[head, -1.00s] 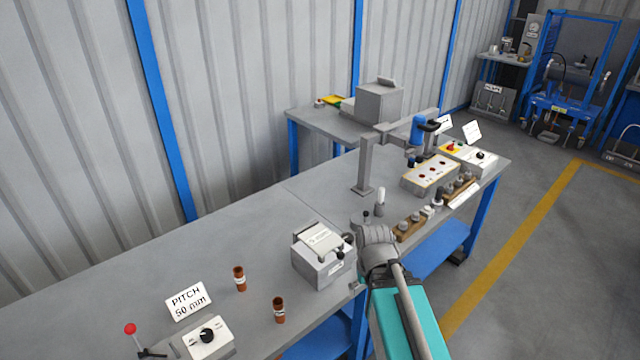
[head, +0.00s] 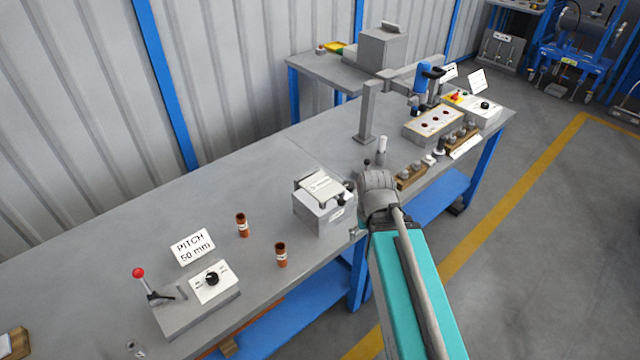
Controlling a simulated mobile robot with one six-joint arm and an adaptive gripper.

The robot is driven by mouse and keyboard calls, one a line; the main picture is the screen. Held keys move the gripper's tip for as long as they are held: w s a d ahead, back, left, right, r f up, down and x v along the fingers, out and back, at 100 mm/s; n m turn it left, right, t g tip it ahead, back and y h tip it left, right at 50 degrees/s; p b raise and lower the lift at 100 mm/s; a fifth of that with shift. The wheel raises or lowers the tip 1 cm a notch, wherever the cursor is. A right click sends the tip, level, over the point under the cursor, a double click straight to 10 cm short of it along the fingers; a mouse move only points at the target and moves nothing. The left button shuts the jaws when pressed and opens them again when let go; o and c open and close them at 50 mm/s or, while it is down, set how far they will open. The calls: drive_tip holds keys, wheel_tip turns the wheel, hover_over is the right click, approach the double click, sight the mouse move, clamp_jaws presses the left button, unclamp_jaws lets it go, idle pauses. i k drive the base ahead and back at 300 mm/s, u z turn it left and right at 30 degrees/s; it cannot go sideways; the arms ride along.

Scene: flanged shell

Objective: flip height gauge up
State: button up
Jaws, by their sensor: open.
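No part is plainly marked as the height gauge, and I cannot tell for sure which one it is. A grey box (head: 322,213) with a tilted plate on top, bearing a label ending in "mm", stands near the bench's front edge. A lever with a red knob (head: 138,272) rises from a grey base at the front left, beside a dial panel (head: 213,281). My gripper (head: 352,187) is at the end of my teal arm, just right of the grey box in the picture. It is open and looks empty; its fingers are small and partly hidden by my wrist.
A sign reading "PITCH 50 mm" (head: 192,247) and two brown cylinders (head: 242,225) (head: 281,255) stand on the grey bench (head: 120,235). The bench's back left is clear.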

sight(321, 186)
drive_tip(key=k, duration=1.3)
drive_tip(key=u, duration=0.35)
drive_tip(key=i, duration=0.85)
drive_tip(key=z, duration=0.35)
